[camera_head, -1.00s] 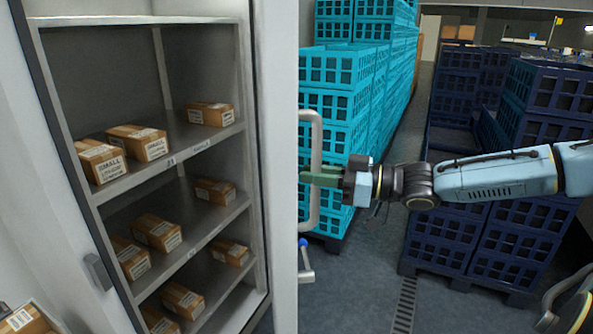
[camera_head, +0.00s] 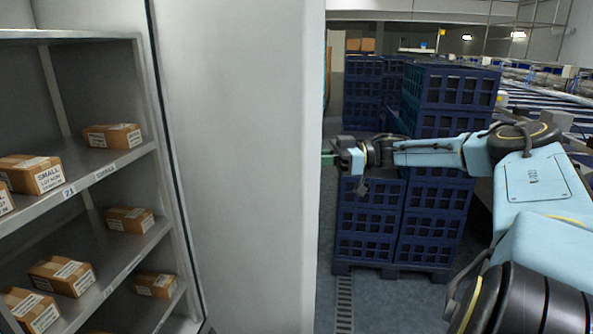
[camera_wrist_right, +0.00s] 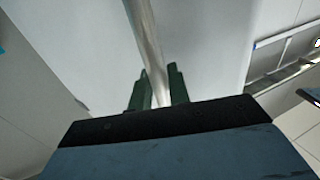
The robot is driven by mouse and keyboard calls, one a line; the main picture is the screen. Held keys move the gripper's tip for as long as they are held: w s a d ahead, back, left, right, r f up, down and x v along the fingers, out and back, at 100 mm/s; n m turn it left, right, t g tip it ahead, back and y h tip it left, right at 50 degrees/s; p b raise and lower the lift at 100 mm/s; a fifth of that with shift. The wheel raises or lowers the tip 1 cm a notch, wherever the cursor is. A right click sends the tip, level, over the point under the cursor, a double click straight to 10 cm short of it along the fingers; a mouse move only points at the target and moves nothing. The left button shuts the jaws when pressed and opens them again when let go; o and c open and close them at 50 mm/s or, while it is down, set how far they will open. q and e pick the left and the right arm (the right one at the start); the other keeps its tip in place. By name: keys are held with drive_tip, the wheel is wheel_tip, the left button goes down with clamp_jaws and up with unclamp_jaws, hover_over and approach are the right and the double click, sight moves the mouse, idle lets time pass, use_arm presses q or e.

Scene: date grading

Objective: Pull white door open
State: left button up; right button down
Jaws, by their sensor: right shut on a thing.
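The white door (camera_head: 240,170) stands open in the middle of the head view, its broad inner face towards me. Its handle is hidden behind the door edge in the head view. In the right wrist view a pale metal bar handle (camera_wrist_right: 149,45) runs between the fingers of my right gripper (camera_wrist_right: 160,88), which is shut on it, with the white door (camera_wrist_right: 208,40) behind. In the head view my right gripper (camera_head: 328,158) reaches in from the right, its green fingers partly hidden at the door's edge. My left gripper is not in view.
Left of the door, a cabinet with metal shelves (camera_head: 110,168) holds several cardboard boxes (camera_head: 113,135). Dark blue crates (camera_head: 405,215) stand stacked behind my right arm. A floor strip with a drain grate (camera_head: 344,300) shows between door and crates.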

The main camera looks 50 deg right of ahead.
drive_tip(key=shift+s+d+r+b, duration=0.1)
drive_tip(key=shift+d+b, duration=0.35)
drive_tip(key=shift+d, duration=1.1)
drive_tip(key=c, duration=1.4)
unclamp_jaws()
drive_tip(key=shift+b+v, duration=1.65)
drive_tip(key=shift+v, duration=5)
